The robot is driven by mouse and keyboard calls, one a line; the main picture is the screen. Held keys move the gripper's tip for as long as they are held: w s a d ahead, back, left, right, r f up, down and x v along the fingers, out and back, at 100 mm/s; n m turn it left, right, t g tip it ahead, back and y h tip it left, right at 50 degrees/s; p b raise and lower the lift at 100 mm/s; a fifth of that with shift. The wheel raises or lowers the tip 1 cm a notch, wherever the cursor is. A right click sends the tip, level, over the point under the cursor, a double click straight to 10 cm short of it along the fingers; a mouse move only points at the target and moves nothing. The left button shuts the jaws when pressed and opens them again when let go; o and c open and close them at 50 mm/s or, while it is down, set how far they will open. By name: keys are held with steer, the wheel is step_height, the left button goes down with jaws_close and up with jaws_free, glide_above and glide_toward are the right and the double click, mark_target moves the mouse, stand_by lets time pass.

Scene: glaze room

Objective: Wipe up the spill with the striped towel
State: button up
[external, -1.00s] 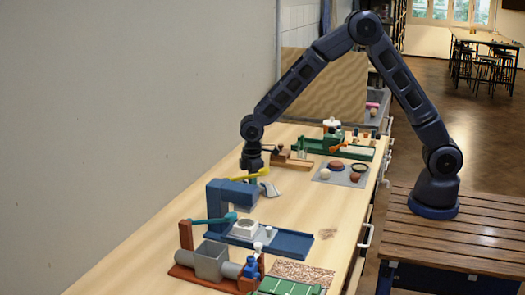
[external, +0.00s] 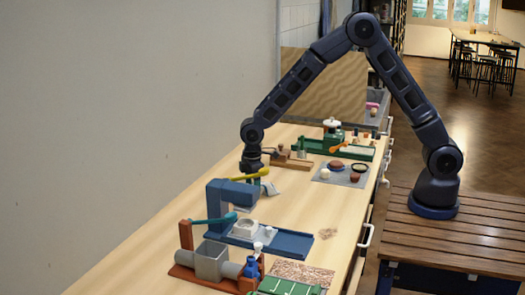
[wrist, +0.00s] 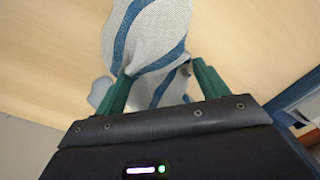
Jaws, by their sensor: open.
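The striped towel (wrist: 150,45), pale grey with blue stripes, lies crumpled on the wooden bench in the wrist view. It also shows as a small pale patch (external: 271,188) beside my gripper in the external view. My gripper (wrist: 160,75) is open, its two green fingers apart. The towel's near end lies across the gap between them; whether the fingers touch it I cannot tell. A brownish patch (external: 328,233) on the bench near its front edge may be the spill. A small grey-blue patch (wrist: 100,92) beside the left finger is unclear.
A blue press (external: 226,205) with a yellow lever stands just in front of my gripper. A grey hopper device (external: 212,262) is nearer the camera. A grey mat (external: 342,178) with small items and a green tray (external: 352,151) lie beyond. Bare bench surrounds the brownish patch.

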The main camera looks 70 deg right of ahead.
steer(key=shift+f, duration=0.3)
jaws_close()
stand_by(0.3)
steer(key=shift+r, duration=0.25)
steer(key=shift+r, duration=0.3)
